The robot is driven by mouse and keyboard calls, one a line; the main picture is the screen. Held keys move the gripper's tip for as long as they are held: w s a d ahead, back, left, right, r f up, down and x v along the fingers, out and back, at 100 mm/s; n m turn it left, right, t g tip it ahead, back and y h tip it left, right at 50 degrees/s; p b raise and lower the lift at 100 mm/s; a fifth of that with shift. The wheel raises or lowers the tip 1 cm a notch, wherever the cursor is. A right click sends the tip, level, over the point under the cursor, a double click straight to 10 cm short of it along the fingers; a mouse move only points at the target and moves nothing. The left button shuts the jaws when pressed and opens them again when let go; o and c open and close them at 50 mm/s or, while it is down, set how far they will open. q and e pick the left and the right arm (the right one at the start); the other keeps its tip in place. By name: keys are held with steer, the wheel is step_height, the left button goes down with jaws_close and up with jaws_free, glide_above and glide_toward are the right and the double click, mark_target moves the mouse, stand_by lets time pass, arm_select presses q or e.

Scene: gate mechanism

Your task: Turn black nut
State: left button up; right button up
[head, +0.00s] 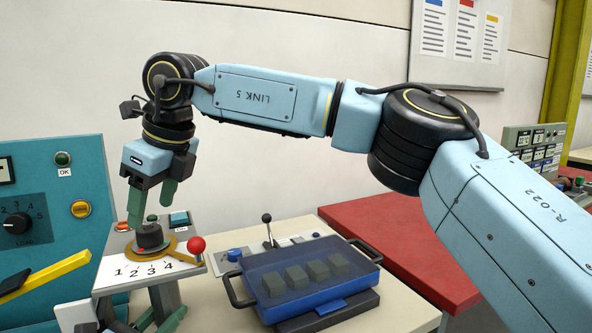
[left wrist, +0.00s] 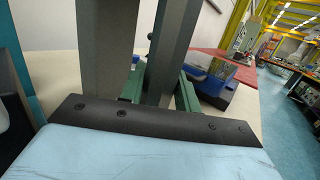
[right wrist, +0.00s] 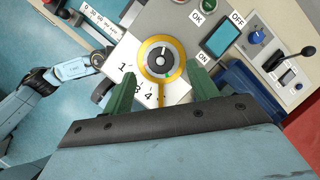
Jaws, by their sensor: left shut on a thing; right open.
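The black nut (head: 150,237) sits on a gold ring on top of a sloped panel (head: 128,270) numbered 1 to 4. In the right wrist view the nut (right wrist: 161,63) lies beyond my fingertips, inside the gold ring. My right gripper (head: 152,207) is open and points down just above the nut. Its two green fingers (right wrist: 161,88) are spread, with nothing between them. My left gripper (head: 158,320) is low at the panel's stand. In the left wrist view its green fingers (left wrist: 160,90) are shut on a grey post (left wrist: 168,45).
A red ball knob (head: 196,245) stands at the panel's right edge. A blue tray (head: 330,300) with dark blocks and a black lever (head: 267,230) are to the right. A teal control cabinet (head: 60,200) with a yellow handle (head: 50,275) is on the left.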

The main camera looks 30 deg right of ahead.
steer(key=v, duration=0.7)
steer(key=a+f+g+y, duration=0.1)
steer(key=a+g+y, duration=0.1)
steer(key=a+y, duration=0.4)
step_height(320, 180, up, 3)
steer(key=m+t+y, duration=0.3)
steer(key=m+y, duration=0.3)
steer(key=y, duration=0.3)
glide_above(152, 224)
steer(key=w+d+m+t+y, duration=0.1)
steer(key=w+d+m+t, duration=0.4)
steer(key=d+m+t, duration=0.3)
steer(key=w+d+f+m+t+h, duration=0.1)
steer(key=d+f+m+t+h, duration=0.2)
steer(key=d, duration=0.4)
steer(key=w+d+f+m+t+h, duration=0.1)
steer(key=d+f+m+t+h, duration=0.2)
steer(key=d+m+h, duration=0.3)
steer(key=w+d+f+m+t+h, duration=0.1)
steer(key=d+f+m+t+h, duration=0.2)
steer(key=d, duration=0.6)
steer(key=m+t+h, duration=0.1)
steer(key=m+h, duration=0.1)
steer(key=m, duration=0.1)
steer(key=shift+w+d+f+m+t, duration=0.15)
steer(key=shift+d+f+m+t, duration=0.25)
